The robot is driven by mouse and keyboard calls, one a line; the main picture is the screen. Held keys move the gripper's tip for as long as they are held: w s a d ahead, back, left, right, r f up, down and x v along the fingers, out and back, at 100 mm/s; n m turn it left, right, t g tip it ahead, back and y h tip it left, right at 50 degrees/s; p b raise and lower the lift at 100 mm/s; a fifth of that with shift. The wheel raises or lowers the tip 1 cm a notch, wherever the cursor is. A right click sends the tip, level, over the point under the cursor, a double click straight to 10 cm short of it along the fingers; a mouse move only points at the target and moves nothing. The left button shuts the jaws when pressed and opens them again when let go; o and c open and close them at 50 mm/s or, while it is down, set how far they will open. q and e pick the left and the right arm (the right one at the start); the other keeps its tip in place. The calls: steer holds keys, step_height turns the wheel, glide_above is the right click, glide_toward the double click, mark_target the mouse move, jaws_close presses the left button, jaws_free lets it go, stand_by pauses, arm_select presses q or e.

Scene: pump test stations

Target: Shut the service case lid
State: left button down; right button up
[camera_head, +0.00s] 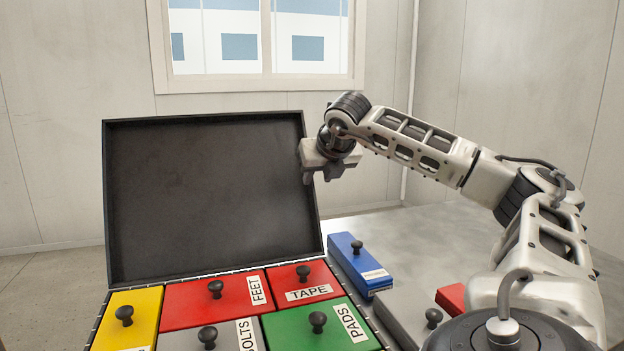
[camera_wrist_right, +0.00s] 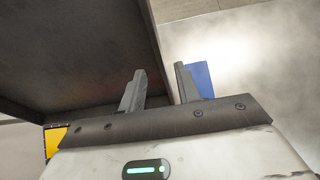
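The service case lid (camera_head: 200,195) is a dark panel standing open, tilted up at the back of the case (camera_head: 223,271). It also fills the upper left of the right wrist view (camera_wrist_right: 75,50). My right gripper (camera_head: 319,176) is beside the lid's upper right edge; I cannot tell whether it touches. In the right wrist view its two fingers (camera_wrist_right: 158,75) are apart with nothing between them, and the lid edge runs just beyond them. My left gripper is not in view.
The case holds yellow (camera_head: 130,318), red (camera_head: 214,300), grey and green (camera_head: 318,327) lidded boxes with black knobs. A blue box (camera_head: 360,264), a grey box (camera_head: 405,315) and a red one (camera_head: 452,299) stand right of the case. Grey table (camera_head: 400,240) behind them is clear.

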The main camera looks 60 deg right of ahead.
mark_target(313, 186)
steer(key=shift+w+d+f, duration=0.15)
steer(key=shift+d+f, duration=0.05)
steer(key=shift+f, duration=0.1)
steer(key=x, duration=0.5)
steer(key=shift+w+f+b, duration=0.1)
steer(key=shift+w+b, duration=0.05)
steer(key=shift+b, duration=0.15)
steer(key=shift+d, duration=0.1)
steer(key=shift+c, duration=0.3)
steer(key=shift+w, duration=0.1)
steer(key=c, duration=0.5)
